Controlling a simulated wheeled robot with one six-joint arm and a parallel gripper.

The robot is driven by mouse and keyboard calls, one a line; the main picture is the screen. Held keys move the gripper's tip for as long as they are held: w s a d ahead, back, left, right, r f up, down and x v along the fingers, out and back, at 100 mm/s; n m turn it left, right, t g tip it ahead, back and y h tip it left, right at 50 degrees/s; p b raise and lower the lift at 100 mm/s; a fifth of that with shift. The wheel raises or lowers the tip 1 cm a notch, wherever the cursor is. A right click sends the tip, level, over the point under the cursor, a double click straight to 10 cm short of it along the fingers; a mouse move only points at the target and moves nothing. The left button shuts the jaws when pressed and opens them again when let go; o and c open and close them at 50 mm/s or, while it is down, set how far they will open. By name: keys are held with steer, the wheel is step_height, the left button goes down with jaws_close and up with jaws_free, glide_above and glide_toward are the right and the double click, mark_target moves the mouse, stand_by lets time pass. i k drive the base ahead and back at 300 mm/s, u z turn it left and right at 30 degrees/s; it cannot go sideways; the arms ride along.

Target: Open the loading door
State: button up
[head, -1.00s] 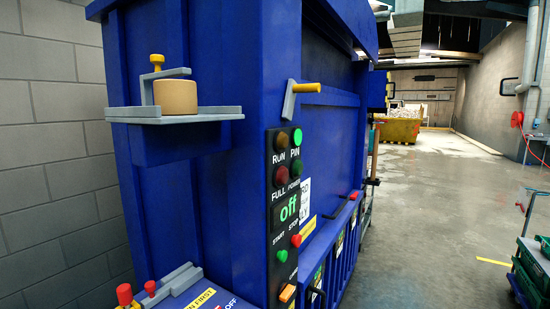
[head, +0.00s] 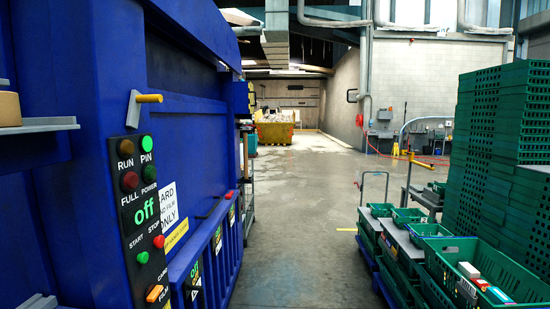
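The large blue machine (head: 52,80) fills the left side of the head view. A grey lever with a yellow grip (head: 148,98) sticks out near the top of its front corner. Beyond the lever, a recessed blue panel (head: 190,130) spans the machine's front, seen at a steep angle; I cannot tell whether this is the loading door. A lower ribbed blue front (head: 215,245) with a dark red-ended handle (head: 213,208) sits below it and looks closed. The black control panel (head: 142,215) shows a green "off". My gripper is not in view.
Green crates on a trolley (head: 385,245) and a tall stack of green crates (head: 500,130) stand on the right. A yellow skip (head: 274,133) is far back. The concrete floor (head: 300,210) between machine and trolley is clear.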

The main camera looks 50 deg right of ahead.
mark_target(189, 133)
steer(key=z, duration=0.2)
steer(key=k, duration=0.4)
steer(key=z, duration=1.1)
steer(key=i, duration=2.3)
steer(key=u, duration=0.35)
steer(key=i, duration=0.85)
steer(key=u, duration=0.35)
